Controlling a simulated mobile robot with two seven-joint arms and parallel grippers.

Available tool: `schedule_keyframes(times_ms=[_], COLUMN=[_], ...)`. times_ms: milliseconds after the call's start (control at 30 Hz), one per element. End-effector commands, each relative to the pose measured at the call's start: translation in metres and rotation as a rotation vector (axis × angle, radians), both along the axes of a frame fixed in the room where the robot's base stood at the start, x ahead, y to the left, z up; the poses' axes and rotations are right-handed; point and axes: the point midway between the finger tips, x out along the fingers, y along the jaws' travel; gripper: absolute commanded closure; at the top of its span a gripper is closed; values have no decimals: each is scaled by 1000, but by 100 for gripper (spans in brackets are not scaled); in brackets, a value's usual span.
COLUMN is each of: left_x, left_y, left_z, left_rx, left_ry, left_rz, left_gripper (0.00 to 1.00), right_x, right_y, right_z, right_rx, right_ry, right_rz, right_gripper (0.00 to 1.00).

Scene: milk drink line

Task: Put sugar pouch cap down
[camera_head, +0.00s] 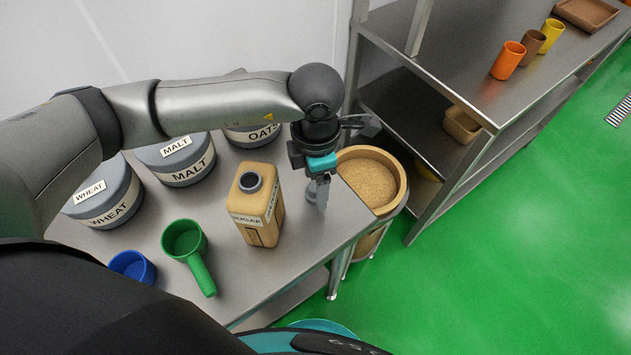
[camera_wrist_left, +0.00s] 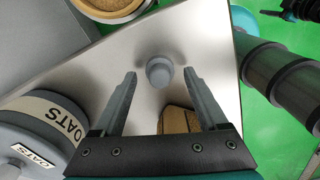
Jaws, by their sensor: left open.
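The grey sugar pouch cap (camera_wrist_left: 158,71) stands on the steel table, between and just beyond my left fingertips in the left wrist view. My left gripper (camera_head: 319,192) is open, low over the table's right part; its fingers also show in the left wrist view (camera_wrist_left: 160,80), apart from each other with a gap on either side of the cap. In the head view the gripper mostly hides the cap. The tan sugar pouch (camera_head: 262,221) stands upright to the left of the gripper, its grey spout uncapped. My right gripper is in neither view.
Wheat (camera_head: 111,203), malt (camera_head: 182,168) and oats (camera_head: 254,137) tubs line the table's back. A green scoop (camera_head: 204,273) and a blue cup (camera_head: 132,266) lie in front. A round tan-filled bin (camera_head: 369,184) and steel shelves (camera_head: 484,91) stand right.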

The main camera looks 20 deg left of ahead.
Motion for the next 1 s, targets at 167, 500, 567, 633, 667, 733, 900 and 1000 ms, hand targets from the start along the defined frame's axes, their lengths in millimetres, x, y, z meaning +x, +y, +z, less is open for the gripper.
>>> schedule_keyframes(times_ms=[167,500,567,633,667,733,900,1000], left_x=[1,1,1,1,0,0,0,0], left_y=[0,0,0,0,0,0,0,0], left_z=[42,101,105,108,109,109,109,109], left_rx=[-1,-1,0,0,0,0,0,0], left_ry=[-6,-3,-1,-1,-1,-1,0,0], left_rz=[-2,1,1,1,1,0,0,0], left_gripper=[24,24,24,24,24,24,24,24], right_x=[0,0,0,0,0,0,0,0], right_y=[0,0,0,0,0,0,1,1], right_z=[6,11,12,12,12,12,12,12], right_rx=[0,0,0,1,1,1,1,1], right_ry=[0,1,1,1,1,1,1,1], right_rz=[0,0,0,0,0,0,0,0], right_gripper=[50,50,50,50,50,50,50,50])
